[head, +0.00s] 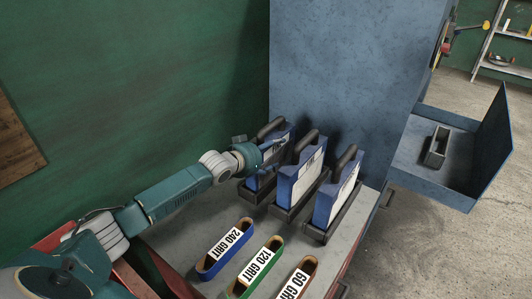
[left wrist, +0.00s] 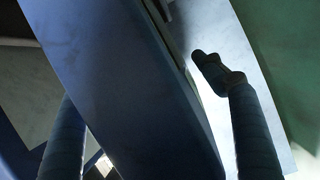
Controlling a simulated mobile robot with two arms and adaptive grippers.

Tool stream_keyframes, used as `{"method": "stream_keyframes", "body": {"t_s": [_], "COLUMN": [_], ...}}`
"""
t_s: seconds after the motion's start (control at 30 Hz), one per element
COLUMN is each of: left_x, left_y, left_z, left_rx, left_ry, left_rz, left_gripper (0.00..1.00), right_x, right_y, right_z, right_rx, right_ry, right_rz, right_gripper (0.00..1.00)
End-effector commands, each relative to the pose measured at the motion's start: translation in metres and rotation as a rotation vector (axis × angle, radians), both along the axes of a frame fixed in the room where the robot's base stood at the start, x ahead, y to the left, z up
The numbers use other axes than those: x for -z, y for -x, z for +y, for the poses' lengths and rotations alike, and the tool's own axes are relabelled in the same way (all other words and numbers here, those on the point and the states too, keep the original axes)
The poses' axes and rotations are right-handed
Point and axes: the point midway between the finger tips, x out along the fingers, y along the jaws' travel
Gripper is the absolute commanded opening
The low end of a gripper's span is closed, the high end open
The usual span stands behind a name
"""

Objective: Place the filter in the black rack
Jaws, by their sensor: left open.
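Three blue filters with white faces and black handles stand upright in black holders on the bench: the left one (head: 285,130), the middle one (head: 300,180) and the right one (head: 336,200). A small empty black rack (head: 437,147) sits in the open blue drawer at the right. My left gripper (head: 272,156) is open at the left filter. In the left wrist view a large dark blue panel (left wrist: 125,80), seemingly a filter, fills the space between my open fingers (left wrist: 150,140). Contact cannot be told. My right gripper is not in view.
Blue, green and brown sanding belts (head: 226,250) lie at the bench front, labelled 240, 120 and 60 GRIT. A tall blue cabinet (head: 350,65) stands behind the filters. A green wall (head: 140,80) is at the left. Open floor (head: 430,250) lies at the right.

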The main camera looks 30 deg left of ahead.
Motion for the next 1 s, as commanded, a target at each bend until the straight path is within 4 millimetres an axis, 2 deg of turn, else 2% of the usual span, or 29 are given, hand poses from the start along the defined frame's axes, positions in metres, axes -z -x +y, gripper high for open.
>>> {"method": "stream_keyframes", "body": {"t_s": [0.17,0.6,0.8,1.0], "left_x": [-0.005,-0.035,-0.043,-0.046], "left_y": [0.017,0.091,0.105,0.108], "left_z": [0.003,0.013,0.015,0.015], "left_rx": [0.001,0.0,0.0,0.001], "left_ry": [-0.002,-0.004,-0.001,-0.001], "left_rz": [0.002,0.004,0.001,0.0], "left_gripper": [0.69,0.69,0.69,0.69], "right_x": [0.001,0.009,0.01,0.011], "right_y": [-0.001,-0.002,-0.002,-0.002], "right_z": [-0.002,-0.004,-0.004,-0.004], "right_rx": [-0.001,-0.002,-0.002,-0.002], "right_ry": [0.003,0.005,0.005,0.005], "right_rz": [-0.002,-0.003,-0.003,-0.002], "right_gripper": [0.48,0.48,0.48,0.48]}}
